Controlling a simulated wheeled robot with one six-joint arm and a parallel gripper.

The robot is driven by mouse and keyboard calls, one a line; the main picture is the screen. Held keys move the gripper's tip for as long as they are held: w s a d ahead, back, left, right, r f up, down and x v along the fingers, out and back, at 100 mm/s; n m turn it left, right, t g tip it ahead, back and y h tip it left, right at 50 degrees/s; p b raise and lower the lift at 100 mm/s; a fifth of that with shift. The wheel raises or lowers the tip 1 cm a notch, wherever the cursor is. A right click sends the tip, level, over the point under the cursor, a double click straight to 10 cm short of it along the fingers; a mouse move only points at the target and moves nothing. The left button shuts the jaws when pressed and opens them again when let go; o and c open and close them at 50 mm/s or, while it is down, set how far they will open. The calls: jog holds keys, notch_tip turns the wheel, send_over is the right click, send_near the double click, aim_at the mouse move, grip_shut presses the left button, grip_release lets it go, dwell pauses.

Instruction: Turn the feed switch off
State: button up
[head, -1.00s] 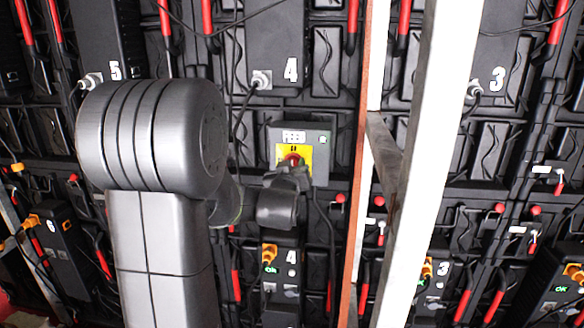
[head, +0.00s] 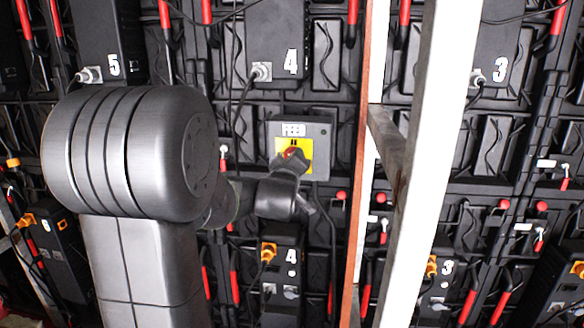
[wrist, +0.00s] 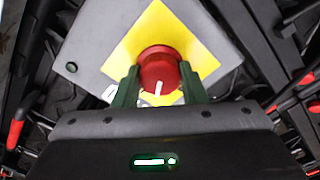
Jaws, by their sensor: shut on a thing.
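The feed switch is a grey box (head: 319,150) labelled FEED, with a yellow plate (head: 305,163) and a red rotary knob (head: 291,152), on the back of the video wall. My gripper (head: 292,160) is at the knob and partly covers it in the head view. In the wrist view, its two green fingers close on either side of the red knob (wrist: 163,72). A white mark shows on the knob's face. The yellow plate (wrist: 158,30) appears turned in that view. No green light shows on the box.
A white post (head: 428,150) and a reddish-brown post (head: 360,200) stand right of the switch. Black units numbered 4 (head: 280,280) and 3 (head: 437,285) sit below, their screens dark. Cables hang near the box.

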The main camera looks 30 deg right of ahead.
jog(key=n, duration=1.1)
jog(key=shift+b, duration=0.35)
jog(key=shift+n, duration=0.4)
jog(key=o, duration=1)
jog(key=v, duration=1.3)
jog(key=shift+s+a+b, duration=0.25)
jog(key=shift+b, duration=0.15)
